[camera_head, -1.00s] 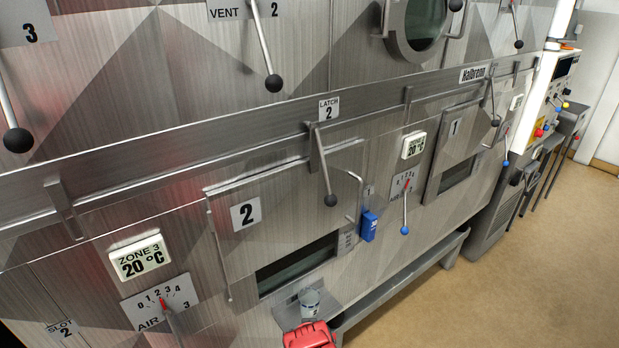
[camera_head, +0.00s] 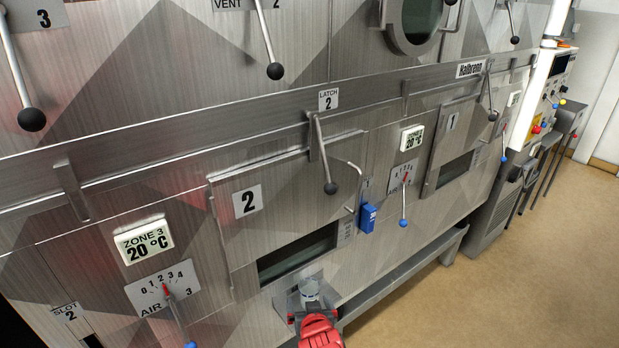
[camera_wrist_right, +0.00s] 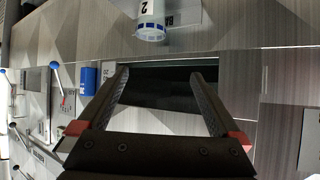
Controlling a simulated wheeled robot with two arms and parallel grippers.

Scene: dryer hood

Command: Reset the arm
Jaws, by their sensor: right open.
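My right arm comes in at the bottom of the head view, with its red part lowest. My right gripper (camera_head: 303,305) is low in front of hatch 2 (camera_head: 282,195), close to a small white and blue cup (camera_head: 309,288). In the right wrist view the gripper (camera_wrist_right: 163,78) is open, with nothing between its two dark fingers. The cup (camera_wrist_right: 150,20) shows there at the top, outside the jaws, marked with a 2. My left gripper is out of view.
A blue box (camera_head: 367,218) is on the front right of hatch 2. Latch 2's lever (camera_head: 323,155) hangs over the hatch. The air 3 lever (camera_head: 176,315) sticks out at lower left. Open floor (camera_head: 500,290) lies at the right.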

